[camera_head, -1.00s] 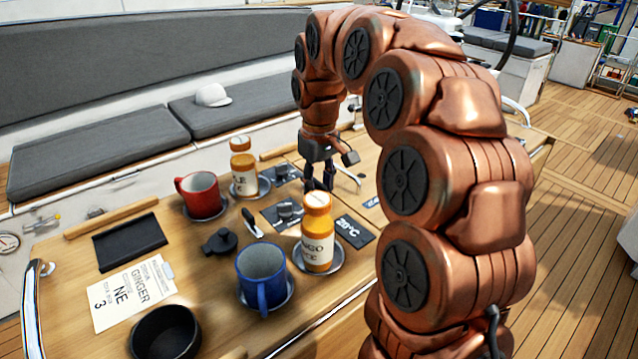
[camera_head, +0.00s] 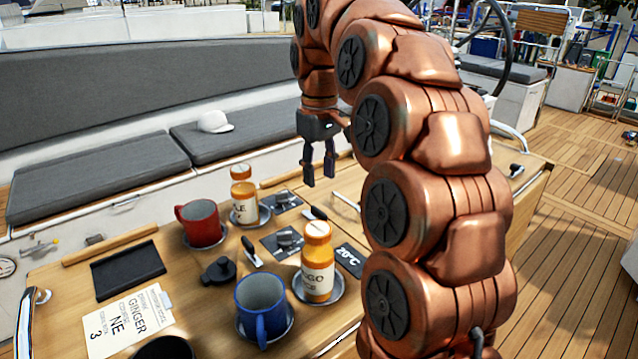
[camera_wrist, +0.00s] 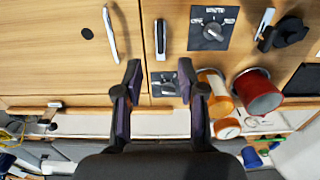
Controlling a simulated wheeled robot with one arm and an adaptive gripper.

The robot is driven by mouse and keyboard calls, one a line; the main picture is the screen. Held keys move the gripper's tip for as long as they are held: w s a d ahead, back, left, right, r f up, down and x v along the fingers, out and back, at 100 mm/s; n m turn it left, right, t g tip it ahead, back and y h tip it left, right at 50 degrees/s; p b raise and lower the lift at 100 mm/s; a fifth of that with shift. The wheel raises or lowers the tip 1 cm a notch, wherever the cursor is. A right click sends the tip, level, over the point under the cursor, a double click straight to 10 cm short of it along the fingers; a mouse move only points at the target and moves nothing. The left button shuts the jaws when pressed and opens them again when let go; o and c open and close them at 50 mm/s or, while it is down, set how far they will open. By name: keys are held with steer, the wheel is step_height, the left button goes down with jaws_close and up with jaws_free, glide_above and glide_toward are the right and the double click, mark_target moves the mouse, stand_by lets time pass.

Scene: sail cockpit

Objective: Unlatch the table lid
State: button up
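The wooden table lid (camera_head: 190,275) lies flat, with a seam beside a small black-and-silver lever (camera_head: 316,213). The lever also shows in the wrist view (camera_wrist: 160,38), lying along the seam. I cannot tell whether its catch is free. A thin silver handle (camera_wrist: 110,33) lies on the panel across the seam. My gripper (camera_head: 320,180) is above the table, pointing down, its fingers apart and empty. In the wrist view, my open fingers (camera_wrist: 158,75) are over the edge of a dark knob plate (camera_wrist: 165,86), apart from the lever.
A red mug (camera_head: 201,222), two orange juice bottles (camera_head: 243,195) (camera_head: 318,262) and a blue mug (camera_head: 262,303) stand on saucers. A second knob plate (camera_head: 283,242) and a black-and-silver fitting (camera_head: 250,252) sit near the middle. Grey cushions (camera_head: 95,172) line the back.

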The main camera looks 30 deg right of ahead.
steer(key=shift+r, duration=0.9)
